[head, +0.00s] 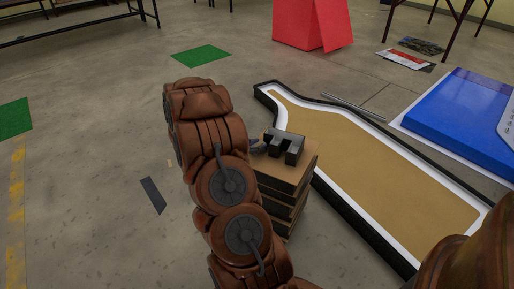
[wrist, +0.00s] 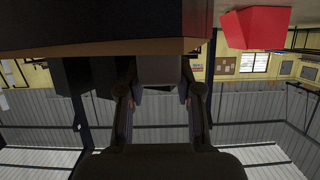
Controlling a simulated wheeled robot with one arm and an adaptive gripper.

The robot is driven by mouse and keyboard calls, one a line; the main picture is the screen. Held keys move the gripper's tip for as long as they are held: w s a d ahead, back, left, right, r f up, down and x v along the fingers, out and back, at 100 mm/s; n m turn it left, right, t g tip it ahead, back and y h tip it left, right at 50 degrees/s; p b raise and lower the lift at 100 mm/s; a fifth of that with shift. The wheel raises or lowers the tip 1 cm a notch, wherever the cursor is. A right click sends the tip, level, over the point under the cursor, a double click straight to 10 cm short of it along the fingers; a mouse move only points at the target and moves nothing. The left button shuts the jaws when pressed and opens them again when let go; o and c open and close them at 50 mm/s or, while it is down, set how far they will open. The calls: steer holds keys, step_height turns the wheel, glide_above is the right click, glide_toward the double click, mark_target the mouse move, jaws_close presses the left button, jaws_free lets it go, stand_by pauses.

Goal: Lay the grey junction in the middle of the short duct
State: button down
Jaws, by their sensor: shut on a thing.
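The grey junction (head: 288,146) is a dark grey, branched block at the top of a stack of brown boards (head: 288,172). My gripper (head: 259,147) reaches it from the left, partly hidden by my brown arm. In the wrist view, my gripper (wrist: 160,88) has its two fingers on either side of a grey piece, the junction (wrist: 160,72), and is shut on it. The junction is at or just above the stack's top; I cannot tell if it touches. I cannot tell which part is the short duct; a white channel (head: 336,190) runs inside the lightbox's black wall.
The lightbox, with a tan floor (head: 370,165) and black outer wall (head: 345,210), lies right of the stack. A blue panel (head: 465,115) is beyond it. A red box (head: 308,22) stands behind. A thin rod (head: 350,107) lies nearby. Floor at left is mostly clear.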

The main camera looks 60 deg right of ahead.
steer(key=shift+f, duration=0.1)
steer(key=c, duration=1.1)
jaws_free()
steer(key=shift+o, duration=0.2)
